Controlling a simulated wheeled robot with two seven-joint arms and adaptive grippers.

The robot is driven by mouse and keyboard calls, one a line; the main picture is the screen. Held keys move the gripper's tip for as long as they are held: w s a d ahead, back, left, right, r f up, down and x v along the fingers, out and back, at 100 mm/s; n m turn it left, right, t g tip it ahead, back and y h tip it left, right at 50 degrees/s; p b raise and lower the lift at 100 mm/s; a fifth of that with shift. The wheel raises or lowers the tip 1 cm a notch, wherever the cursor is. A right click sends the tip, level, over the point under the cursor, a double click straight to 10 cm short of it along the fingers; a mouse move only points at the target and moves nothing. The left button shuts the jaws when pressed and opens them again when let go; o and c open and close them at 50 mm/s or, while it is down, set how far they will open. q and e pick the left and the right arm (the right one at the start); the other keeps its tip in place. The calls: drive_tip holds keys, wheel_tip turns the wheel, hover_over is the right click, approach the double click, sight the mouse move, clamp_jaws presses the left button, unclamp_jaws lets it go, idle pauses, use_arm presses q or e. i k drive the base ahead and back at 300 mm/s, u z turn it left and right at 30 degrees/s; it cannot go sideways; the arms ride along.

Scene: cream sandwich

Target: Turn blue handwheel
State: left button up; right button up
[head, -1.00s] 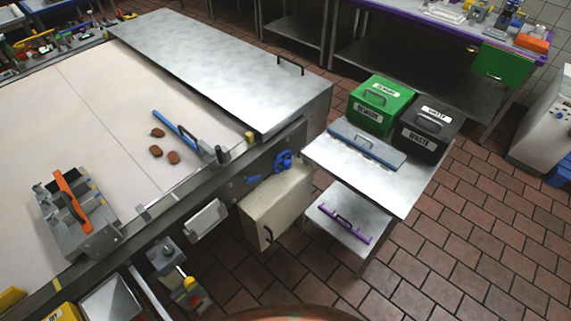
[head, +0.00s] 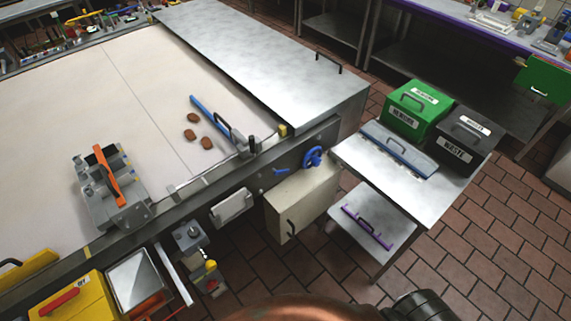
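The blue handwheel (head: 312,157) is a small spoked wheel on the dark side rail of the conveyor machine. It sits just above a cream cabinet and left of the steel side table. Nothing covers it in the head view. A dark rounded part of my own body shows at the bottom edge, well below and apart from the wheel. Neither of my grippers can be made out in view.
A cream cabinet (head: 301,200) is below the wheel. Brown pieces (head: 192,134) lie on the pale belt (head: 70,100). Tiled floor is free at right.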

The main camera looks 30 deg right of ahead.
sight(309, 155)
drive_tip(key=u, duration=0.1)
drive_tip(key=i, duration=0.35)
drive_tip(key=z, duration=0.95)
